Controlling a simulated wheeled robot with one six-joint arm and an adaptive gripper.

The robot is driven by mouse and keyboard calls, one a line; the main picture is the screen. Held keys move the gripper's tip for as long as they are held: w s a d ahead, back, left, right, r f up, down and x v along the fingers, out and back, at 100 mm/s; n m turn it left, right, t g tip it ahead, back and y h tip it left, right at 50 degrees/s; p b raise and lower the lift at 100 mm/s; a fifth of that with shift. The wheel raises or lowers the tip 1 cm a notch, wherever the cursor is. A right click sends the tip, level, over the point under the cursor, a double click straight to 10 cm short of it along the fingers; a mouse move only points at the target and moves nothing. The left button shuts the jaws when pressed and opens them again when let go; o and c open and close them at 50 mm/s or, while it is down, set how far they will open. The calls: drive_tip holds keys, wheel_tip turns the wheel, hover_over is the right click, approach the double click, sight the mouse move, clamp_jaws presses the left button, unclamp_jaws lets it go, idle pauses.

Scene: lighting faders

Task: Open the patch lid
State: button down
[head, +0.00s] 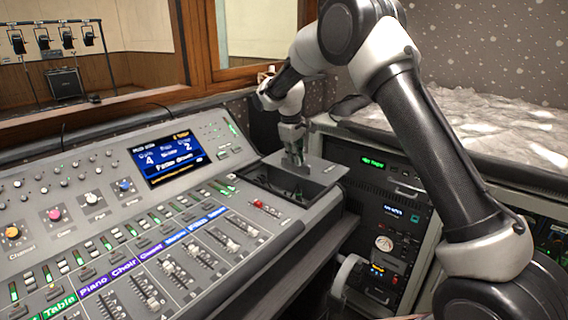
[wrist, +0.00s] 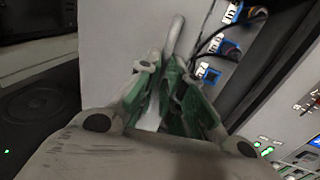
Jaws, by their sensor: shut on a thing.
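The patch lid (head: 325,172) is a flat grey plate at the right end of the mixing console. It lies off to the right of a dark recess (head: 272,182), so part of the recess is uncovered. My gripper (head: 294,166) is above the lid, pointing down, shut on the lid's handle. In the wrist view, my gripper's green-padded fingers (wrist: 172,95) close around the grey handle bar (wrist: 175,38). The grey lid face (wrist: 108,55) is behind them. Blue sockets (wrist: 228,48) with dark cables show in the open part beside the lid.
The console (head: 130,220) carries faders, coloured knobs and a lit screen (head: 166,158). An equipment rack (head: 395,230) stands right of the lid, close to its edge. A window frame (head: 215,80) is behind. A round dark speaker-like disc (wrist: 38,105) shows in the wrist view.

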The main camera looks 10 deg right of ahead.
sight(301, 166)
drive_tip(key=shift+w+d, duration=1.2)
drive_tip(key=c, duration=1.5)
unclamp_jaws()
drive_tip(key=shift+c, duration=0.2)
wheel_tip(301, 166, up, 12)
drive_tip(key=s+a, duration=0.1)
drive_tip(key=shift+s+a, duration=0.35)
drive_tip(key=shift+f, duration=0.15)
